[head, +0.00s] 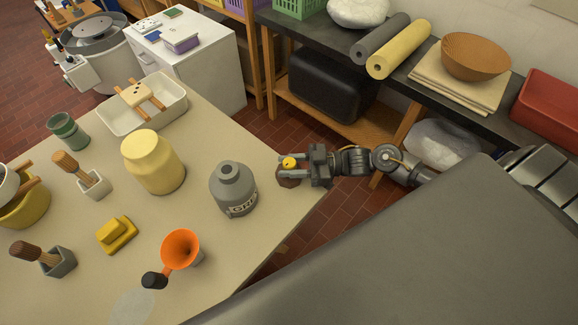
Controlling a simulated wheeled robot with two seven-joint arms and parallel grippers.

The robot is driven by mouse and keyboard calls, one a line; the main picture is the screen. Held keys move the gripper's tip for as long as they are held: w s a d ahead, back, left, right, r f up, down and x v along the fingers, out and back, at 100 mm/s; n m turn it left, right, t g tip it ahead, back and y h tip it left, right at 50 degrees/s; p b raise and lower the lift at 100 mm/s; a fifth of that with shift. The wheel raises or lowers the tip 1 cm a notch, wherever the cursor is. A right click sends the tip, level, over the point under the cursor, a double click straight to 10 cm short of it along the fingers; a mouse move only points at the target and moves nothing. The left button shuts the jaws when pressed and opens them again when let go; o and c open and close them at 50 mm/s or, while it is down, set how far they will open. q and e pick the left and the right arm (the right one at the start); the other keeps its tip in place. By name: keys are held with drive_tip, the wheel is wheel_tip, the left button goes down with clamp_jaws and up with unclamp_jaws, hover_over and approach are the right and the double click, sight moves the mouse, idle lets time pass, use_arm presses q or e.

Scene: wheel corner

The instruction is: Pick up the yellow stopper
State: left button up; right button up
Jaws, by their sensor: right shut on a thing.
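The yellow stopper (289,162) is a small rounded yellow piece at the right corner of the worktable. My right gripper (287,167) reaches in from the right and is shut on it, one finger on each side. A small dark brown object (288,182) shows right below the fingers. I cannot tell whether the stopper still touches it. My left gripper is not in view.
On the beige table (215,290), a grey bottle (234,190) stands just left of my right gripper. A dark shelf bench (300,35) stands behind.

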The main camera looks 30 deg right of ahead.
sight(290, 162)
drive_tip(key=shift+r, duration=0.15)
drive_tip(key=shift+r, duration=0.25)
wheel_tip(290, 162, up, 2)
drive_tip(key=shift+r, duration=0.15)
drive_tip(key=s+r, duration=0.3)
drive_tip(key=s, duration=0.1)
drive_tip(key=s+d+r, duration=0.1)
drive_tip(key=s+r, duration=0.2)
drive_tip(key=s, duration=0.2)
drive_tip(key=s+d+r, duration=0.1)
drive_tip(key=s+r, duration=0.3)
drive_tip(key=shift+s+d+b, duration=0.1)
drive_tip(key=shift+s+b, duration=0.25)
drive_tip(key=shift+s, duration=0.05)
